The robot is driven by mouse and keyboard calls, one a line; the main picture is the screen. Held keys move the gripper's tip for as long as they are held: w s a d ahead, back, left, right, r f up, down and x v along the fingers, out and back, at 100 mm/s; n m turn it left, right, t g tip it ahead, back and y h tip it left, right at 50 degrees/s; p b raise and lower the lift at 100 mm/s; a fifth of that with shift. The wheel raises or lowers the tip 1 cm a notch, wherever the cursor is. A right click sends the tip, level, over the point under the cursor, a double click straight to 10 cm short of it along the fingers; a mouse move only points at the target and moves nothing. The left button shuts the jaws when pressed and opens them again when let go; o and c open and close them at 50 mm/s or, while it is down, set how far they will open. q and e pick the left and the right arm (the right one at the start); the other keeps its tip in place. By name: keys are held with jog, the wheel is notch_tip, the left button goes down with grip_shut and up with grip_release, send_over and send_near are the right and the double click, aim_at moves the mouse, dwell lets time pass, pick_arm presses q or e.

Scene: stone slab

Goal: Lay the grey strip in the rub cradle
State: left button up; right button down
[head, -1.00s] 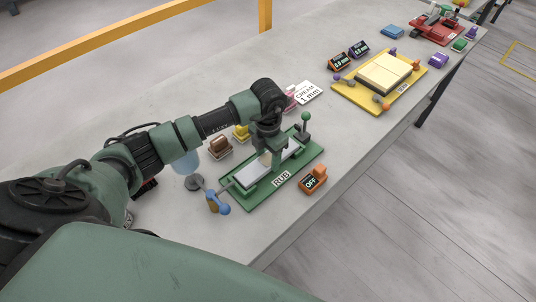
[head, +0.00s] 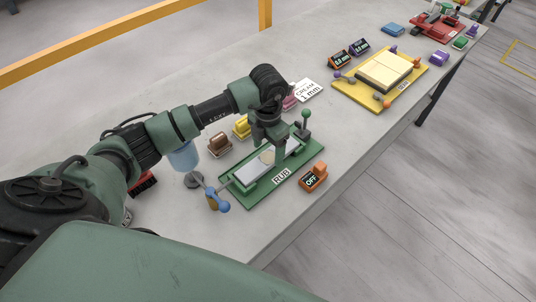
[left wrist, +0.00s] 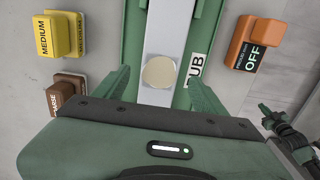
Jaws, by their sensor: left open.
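The rub cradle (head: 238,203) is a green plate with a long channel and a "RUB" label, on the near part of the slab. The grey strip (head: 246,172) lies lengthwise in its channel, with a pale beige round patch on it. My left gripper (head: 275,158) is over the middle of the strip and hides part of it. In the left wrist view the strip (left wrist: 167,35) runs between my two open fingers, apart from both, and the patch (left wrist: 159,72) shows between them. My right gripper is not in view.
A blue-handled lever (head: 217,200) stands at the cradle's near end and a green-knobbed lever (head: 304,128) at its far end. An orange "OFF" box (head: 313,178) sits to the right. Brown (head: 219,144) and yellow (head: 242,128) blocks stand behind. A yellow fixture (head: 345,89) is farther away.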

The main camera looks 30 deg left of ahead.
aim_at(268, 157)
pick_arm(q)
notch_tip(268, 157, up, 9)
jog(key=b, duration=0.2)
jog(key=shift+r, duration=0.2)
dwell(0.4)
